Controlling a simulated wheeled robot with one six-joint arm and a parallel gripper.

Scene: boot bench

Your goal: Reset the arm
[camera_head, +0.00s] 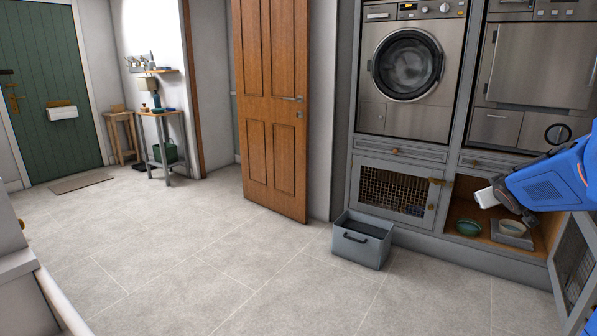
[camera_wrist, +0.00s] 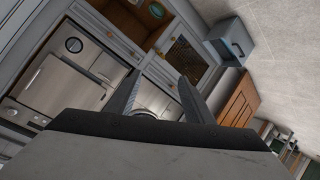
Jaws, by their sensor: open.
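My gripper (camera_wrist: 160,92) is open, its two dark fingers spread apart with nothing between them in the wrist view. In the head view my blue arm reaches in from the right edge, and its end is in front of the open low cupboard (camera_head: 463,192). The fingers are hard to make out there. A green bowl (camera_head: 469,227) is in the cupboard below the arm's end. A second bowl (camera_head: 513,226) sits to its right on a grey base. A green bowl in the cupboard also shows at the top of the wrist view (camera_wrist: 157,10).
An open mesh door (camera_head: 574,262) stands out at the right, close below my arm. A shut mesh door (camera_head: 393,190) is left of the cupboard. A grey bin (camera_head: 363,241) stands on the floor before it. A wooden door (camera_head: 272,105) stands ajar. The middle floor is clear.

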